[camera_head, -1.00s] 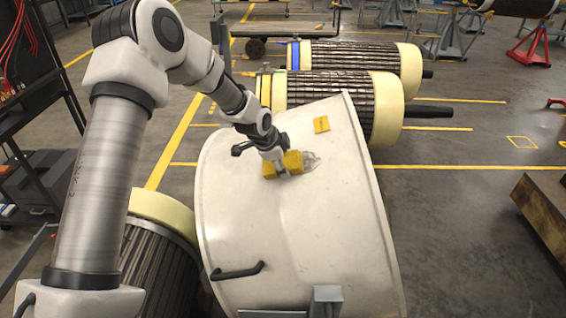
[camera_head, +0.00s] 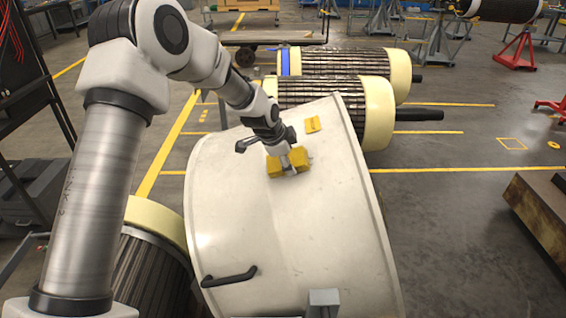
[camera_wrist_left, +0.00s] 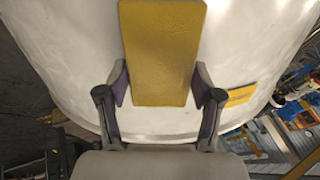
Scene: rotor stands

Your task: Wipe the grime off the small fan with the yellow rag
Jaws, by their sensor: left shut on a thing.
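My left gripper (camera_head: 287,163) is shut on the yellow rag (camera_head: 300,158), which looks like a thick yellow pad sticking out on both sides of the fingers. The rag also shows between the two fingers in the left wrist view (camera_wrist_left: 163,55). It is at the upper part of a large white curved housing (camera_head: 270,225) and appears to touch its surface. I cannot make out a small fan as such; this white housing is what the rag is on. A faint grey trace shows by the rag's right end; the surface under the rag is hidden. My right gripper is not in view.
A yellow label (camera_head: 312,124) is on the housing just beyond the rag. A black handle (camera_head: 229,276) sticks out at its lower left. Ribbed rotors with cream ends (camera_head: 378,115) lie behind. A dark rusty block (camera_head: 545,210) is at the right; floor between is clear.

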